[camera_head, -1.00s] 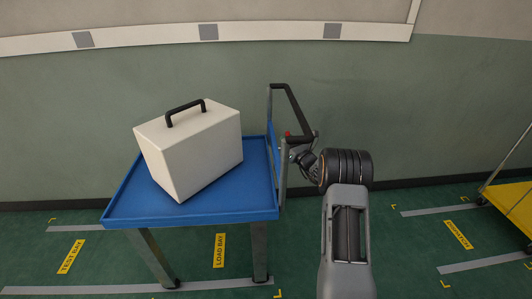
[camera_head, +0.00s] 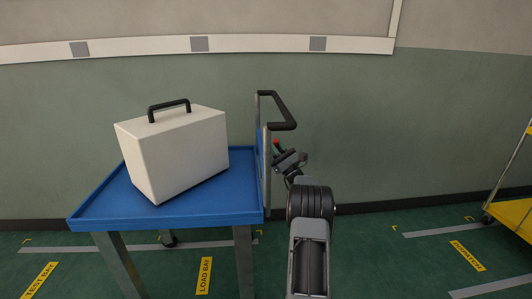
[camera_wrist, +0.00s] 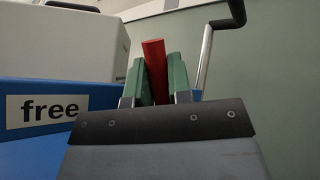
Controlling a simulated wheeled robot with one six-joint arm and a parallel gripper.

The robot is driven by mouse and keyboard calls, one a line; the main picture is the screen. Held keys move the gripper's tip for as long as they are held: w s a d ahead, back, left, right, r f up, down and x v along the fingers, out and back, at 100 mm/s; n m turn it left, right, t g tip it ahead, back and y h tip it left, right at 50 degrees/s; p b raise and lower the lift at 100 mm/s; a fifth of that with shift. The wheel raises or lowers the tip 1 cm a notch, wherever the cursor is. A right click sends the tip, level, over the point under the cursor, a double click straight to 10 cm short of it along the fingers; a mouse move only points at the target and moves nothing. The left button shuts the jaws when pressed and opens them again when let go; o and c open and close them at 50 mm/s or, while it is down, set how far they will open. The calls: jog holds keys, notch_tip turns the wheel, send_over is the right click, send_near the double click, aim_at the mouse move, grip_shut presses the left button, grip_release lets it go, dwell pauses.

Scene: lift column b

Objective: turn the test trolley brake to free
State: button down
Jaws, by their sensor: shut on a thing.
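The blue test trolley (camera_head: 165,217) stands left of my arm, its black push handle (camera_head: 283,112) at its right end. The brake lever's red grip (camera_head: 276,142) shows beside the trolley's right end. In the wrist view, the red grip (camera_wrist: 155,65) stands between the two green fingers of my gripper (camera_wrist: 157,80), tilted slightly with its top to the left. My gripper (camera_head: 280,150) is shut on it. A white label reading "free" (camera_wrist: 48,110) is on the blue panel, left of the fingers. The lever's lower part and pivot are hidden behind my gripper.
A white case (camera_head: 178,150) with a black handle sits on the trolley top. A yellow trolley (camera_head: 514,215) stands at the far right. The wall (camera_head: 390,130) is close behind. Open green floor (camera_head: 400,265) lies right of my arm.

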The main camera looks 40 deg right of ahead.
jog(key=shift+s+n+y, duration=0.1)
jog(key=shift+n+y, duration=0.3)
jog(key=shift+y, duration=0.1)
jog(key=c, duration=1.3)
grip_release()
jog(key=shift+c, duration=0.2)
jog(key=shift+f, duration=0.1)
jog(key=v, duration=1.3)
jog(key=shift+s+f+b, duration=0.25)
jog(key=shift+s+b, duration=0.05)
jog(key=shift+b, duration=0.1)
jog(key=shift+d, duration=0.1)
